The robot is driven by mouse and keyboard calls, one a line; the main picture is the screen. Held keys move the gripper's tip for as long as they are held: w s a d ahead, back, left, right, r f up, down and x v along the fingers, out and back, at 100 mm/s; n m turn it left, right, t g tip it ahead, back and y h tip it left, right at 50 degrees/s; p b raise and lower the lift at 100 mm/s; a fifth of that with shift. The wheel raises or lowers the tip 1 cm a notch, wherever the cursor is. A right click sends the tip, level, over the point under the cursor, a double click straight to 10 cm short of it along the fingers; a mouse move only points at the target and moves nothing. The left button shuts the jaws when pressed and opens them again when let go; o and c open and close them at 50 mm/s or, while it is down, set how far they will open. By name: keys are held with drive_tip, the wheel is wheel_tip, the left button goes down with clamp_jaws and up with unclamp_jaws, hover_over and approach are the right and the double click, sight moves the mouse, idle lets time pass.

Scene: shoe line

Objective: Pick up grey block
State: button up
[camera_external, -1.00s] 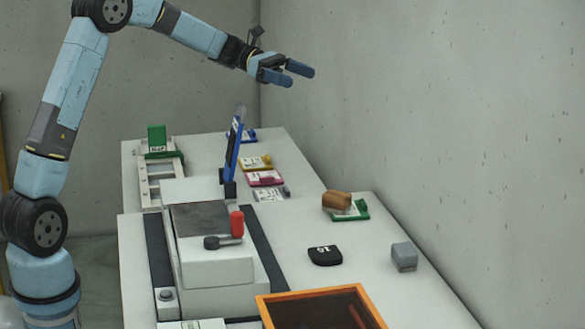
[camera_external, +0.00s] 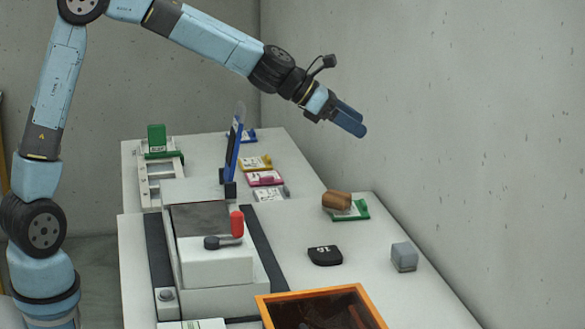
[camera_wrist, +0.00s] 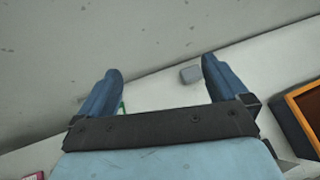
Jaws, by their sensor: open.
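The grey block (camera_external: 404,257) sits on the right part of the white table, near the wall-side edge. In the wrist view the grey block (camera_wrist: 190,75) appears beyond the fingers, between them and closer to the right one. My gripper (camera_external: 350,122) is open and empty, high above the table, to the upper left of the block in the external view. Its two blue fingers are spread apart in the wrist view (camera_wrist: 160,82).
A brown block (camera_external: 337,201) on a green-edged card (camera_external: 362,211) and a black numbered piece (camera_external: 325,256) lie left of the block. An orange-framed tray (camera_external: 262,306) is in front. A grey machine with a red-knobbed lever (camera_external: 237,224) stands at left. The wall (camera_external: 450,120) is behind.

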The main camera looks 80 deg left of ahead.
drive_tip(key=s+d+r+n+t+y, duration=0.1)
drive_tip(key=s+d+r+y, duration=0.1)
drive_tip(key=d, duration=0.4)
drive_tip(key=s+d+r+n+t+y, duration=0.1)
drive_tip(key=s+d+r, duration=0.1)
drive_tip(key=d, duration=0.4)
approach(395, 253)
drive_tip(key=shift+d+v, duration=0.2)
drive_tip(key=shift+v, duration=0.9)
drive_tip(key=shift+w+f+t, duration=0.3)
drive_tip(key=shift+w, duration=0.25)
drive_tip(key=x, duration=0.7)
drive_tip(key=shift+w+f, duration=0.1)
drive_tip(key=shift+w, duration=0.15)
drive_tip(key=shift+x, duration=2.6)
drive_tip(key=shift+s+a+f, duration=0.1)
drive_tip(key=shift+f, duration=0.1)
drive_tip(key=c, duration=1.1)
